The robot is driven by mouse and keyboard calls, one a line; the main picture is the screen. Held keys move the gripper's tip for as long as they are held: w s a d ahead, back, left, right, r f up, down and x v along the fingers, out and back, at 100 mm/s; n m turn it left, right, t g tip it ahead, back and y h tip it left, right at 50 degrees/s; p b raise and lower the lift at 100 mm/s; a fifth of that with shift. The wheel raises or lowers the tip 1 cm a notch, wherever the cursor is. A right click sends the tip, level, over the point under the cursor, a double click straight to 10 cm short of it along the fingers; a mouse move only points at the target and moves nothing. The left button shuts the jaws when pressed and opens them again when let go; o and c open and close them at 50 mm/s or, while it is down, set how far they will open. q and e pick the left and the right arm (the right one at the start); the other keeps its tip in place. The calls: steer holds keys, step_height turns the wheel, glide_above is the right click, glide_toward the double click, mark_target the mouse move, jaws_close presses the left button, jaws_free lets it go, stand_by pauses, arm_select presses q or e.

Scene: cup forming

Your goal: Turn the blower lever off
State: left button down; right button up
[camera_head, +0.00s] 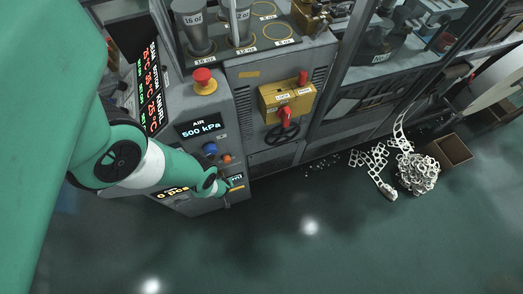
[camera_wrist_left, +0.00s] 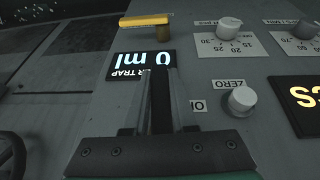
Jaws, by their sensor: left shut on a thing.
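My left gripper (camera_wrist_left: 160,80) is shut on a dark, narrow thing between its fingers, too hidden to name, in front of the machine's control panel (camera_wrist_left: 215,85). In the head view the gripper (camera_head: 224,184) is at the lower front panel, beside a small display. I cannot read a blower label on any lever. My right gripper is not in view.
The water trap display (camera_wrist_left: 145,58) reads 0 ml. Above the gripper are a blue knob (camera_head: 210,148) and a red emergency button (camera_head: 203,79). A yellow box with a red handle (camera_head: 286,115) is to the right.

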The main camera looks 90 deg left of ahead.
arm_select(q)
steer(key=shift+s+r+g, duration=0.1)
steer(key=shift+s+g, duration=0.1)
steer(key=shift+g, duration=0.3)
steer(key=c, duration=0.7)
jaws_free()
steer(key=p+v, duration=1.1)
steer(key=shift+r, duration=0.35)
